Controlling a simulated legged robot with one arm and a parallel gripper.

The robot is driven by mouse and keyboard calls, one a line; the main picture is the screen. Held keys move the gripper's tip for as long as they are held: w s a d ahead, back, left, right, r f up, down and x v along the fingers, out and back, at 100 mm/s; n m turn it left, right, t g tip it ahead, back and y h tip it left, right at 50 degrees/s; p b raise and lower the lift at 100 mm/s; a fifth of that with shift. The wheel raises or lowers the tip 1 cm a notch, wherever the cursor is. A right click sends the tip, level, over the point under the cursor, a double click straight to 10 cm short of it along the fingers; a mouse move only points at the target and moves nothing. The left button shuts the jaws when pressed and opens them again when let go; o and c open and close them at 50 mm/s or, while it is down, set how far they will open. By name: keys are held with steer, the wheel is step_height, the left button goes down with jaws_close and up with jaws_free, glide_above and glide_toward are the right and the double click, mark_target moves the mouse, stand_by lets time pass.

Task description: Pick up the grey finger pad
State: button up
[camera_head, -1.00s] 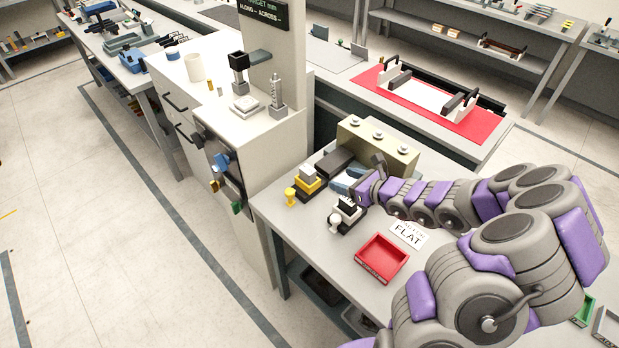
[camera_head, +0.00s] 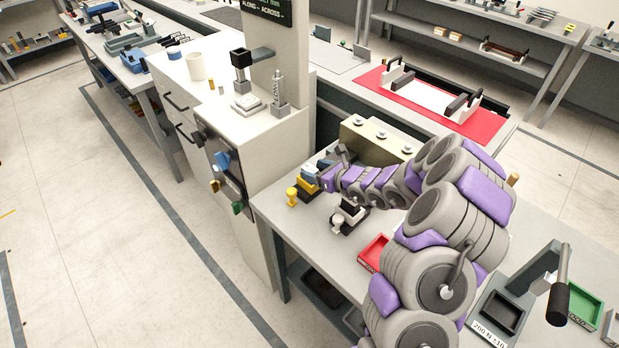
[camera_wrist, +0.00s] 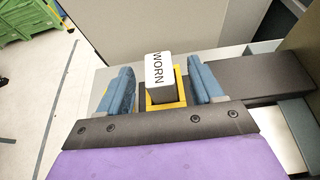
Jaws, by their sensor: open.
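A grey block (camera_wrist: 163,90) with a white top marked WORN stands in a yellow holder (camera_wrist: 163,105) in the wrist view; it seems to be the grey finger pad. My gripper (camera_wrist: 161,72) is open, with one blue finger on each side of the block. A gap shows at the left finger; the right finger is closer, and I cannot tell if it touches. In the head view, my gripper (camera_head: 316,174) is over the yellow holder (camera_head: 305,190), at the bench's left edge, and hides most of the block.
A black holder with a white knob (camera_head: 338,222) stands just in front of my arm. An olive box with knobs (camera_head: 360,134) stands behind it. A red tray (camera_head: 371,254) is partly hidden by my arm. A pale cabinet (camera_head: 255,150) rises left of the bench.

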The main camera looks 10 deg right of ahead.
mark_target(313, 170)
steer(key=x, duration=0.3)
steer(key=shift+f, duration=0.2)
steer(key=c, duration=1.1)
steer(key=shift+r, duration=0.1)
steer(key=shift+c, duration=0.2)
